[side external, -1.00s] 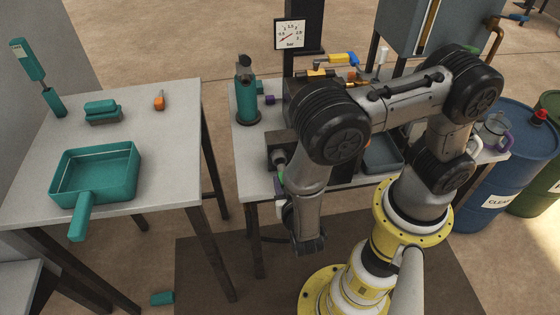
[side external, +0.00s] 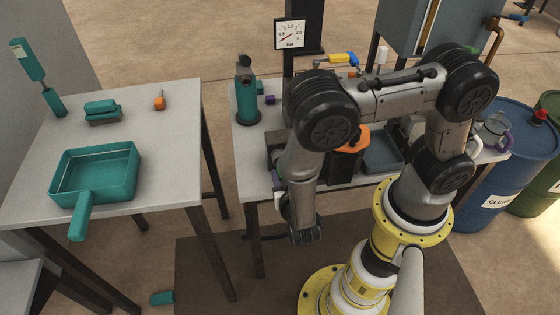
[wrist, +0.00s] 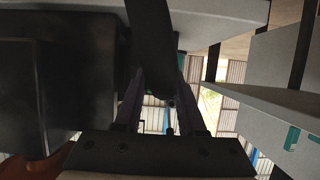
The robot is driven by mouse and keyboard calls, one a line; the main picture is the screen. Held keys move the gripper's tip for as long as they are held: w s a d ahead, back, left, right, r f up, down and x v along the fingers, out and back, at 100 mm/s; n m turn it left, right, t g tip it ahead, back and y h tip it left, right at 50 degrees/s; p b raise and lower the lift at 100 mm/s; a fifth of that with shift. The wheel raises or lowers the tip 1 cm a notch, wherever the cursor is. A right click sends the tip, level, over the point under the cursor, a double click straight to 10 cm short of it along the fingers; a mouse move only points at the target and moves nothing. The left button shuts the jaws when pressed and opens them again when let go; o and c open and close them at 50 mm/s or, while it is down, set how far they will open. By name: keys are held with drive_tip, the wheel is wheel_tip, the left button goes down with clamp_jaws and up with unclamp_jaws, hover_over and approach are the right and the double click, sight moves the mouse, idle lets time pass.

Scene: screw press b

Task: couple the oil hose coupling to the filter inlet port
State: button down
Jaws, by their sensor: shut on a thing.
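In the wrist view, my gripper (wrist: 158,85) has its two dark fingers closed on either side of a dark, bar-like piece (wrist: 151,35), which I take to be the oil hose coupling. It runs from the fingers to the top edge of the picture. A large black block (wrist: 75,85) is close beside it on the left. In the side view, my wrist hangs at the bench's front edge, and my arm hides the fingers and the coupling. I cannot make out the filter inlet port in either view.
The left table (side external: 165,150) holds a teal pan (side external: 95,172). Blue (side external: 487,170) and green drums stand at the right. Floor is open between the tables.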

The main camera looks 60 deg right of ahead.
drive_tip(key=shift+w+d, duration=0.35)
idle(1.0)
drive_tip(key=shift+w+d, duration=0.15)
drive_tip(key=shift+d, duration=0.05)
drive_tip(key=shift+c, duration=2.1)
unclamp_jaws()
drive_tip(key=shift+a, duration=0.1)
drive_tip(key=v, duration=0.7)
drive_tip(key=shift+s, duration=0.2)
drive_tip(key=shift+r, duration=0.15)
